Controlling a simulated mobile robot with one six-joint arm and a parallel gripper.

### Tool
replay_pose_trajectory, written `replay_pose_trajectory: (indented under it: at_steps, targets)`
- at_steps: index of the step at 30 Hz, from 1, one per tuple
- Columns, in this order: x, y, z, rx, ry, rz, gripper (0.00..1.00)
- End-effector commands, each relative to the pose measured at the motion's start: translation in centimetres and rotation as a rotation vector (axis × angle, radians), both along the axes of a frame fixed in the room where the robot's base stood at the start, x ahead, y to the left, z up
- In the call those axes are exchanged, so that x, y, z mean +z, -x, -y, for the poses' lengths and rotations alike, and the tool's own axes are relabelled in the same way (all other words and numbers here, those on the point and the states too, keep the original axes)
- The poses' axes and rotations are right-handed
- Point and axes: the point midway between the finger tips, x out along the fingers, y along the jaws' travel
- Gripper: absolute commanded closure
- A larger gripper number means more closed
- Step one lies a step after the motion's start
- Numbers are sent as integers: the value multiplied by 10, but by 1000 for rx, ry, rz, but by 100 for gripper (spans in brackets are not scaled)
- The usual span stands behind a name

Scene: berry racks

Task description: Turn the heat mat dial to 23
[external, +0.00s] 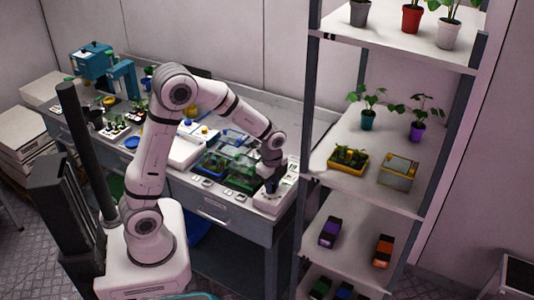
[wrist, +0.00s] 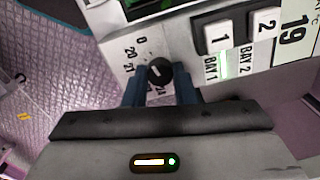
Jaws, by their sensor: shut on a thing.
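In the external view my gripper (external: 271,183) reaches down to the white control box (external: 270,205) at the bench's right end; the dial is hidden there.
Beside the dial are switches 1 (wrist: 218,37) and 2 (wrist: 264,23), labelled BAY 1 and BAY 2, with a lit green strip (wrist: 223,64) and a card reading 19 (wrist: 293,32). Green plant trays (external: 240,178) stand left of the box. A shelf rack (external: 340,150) stands close on the right.

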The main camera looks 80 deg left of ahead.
Motion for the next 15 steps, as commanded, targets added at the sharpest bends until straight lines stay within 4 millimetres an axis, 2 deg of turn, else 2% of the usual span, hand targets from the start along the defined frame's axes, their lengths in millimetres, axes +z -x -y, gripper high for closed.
replay_pose_trajectory:
  at_steps: [8,15]
  targets:
    - [0,0,0,11,0,1,99]
    - [-1,0,0,99,-1,1,99]
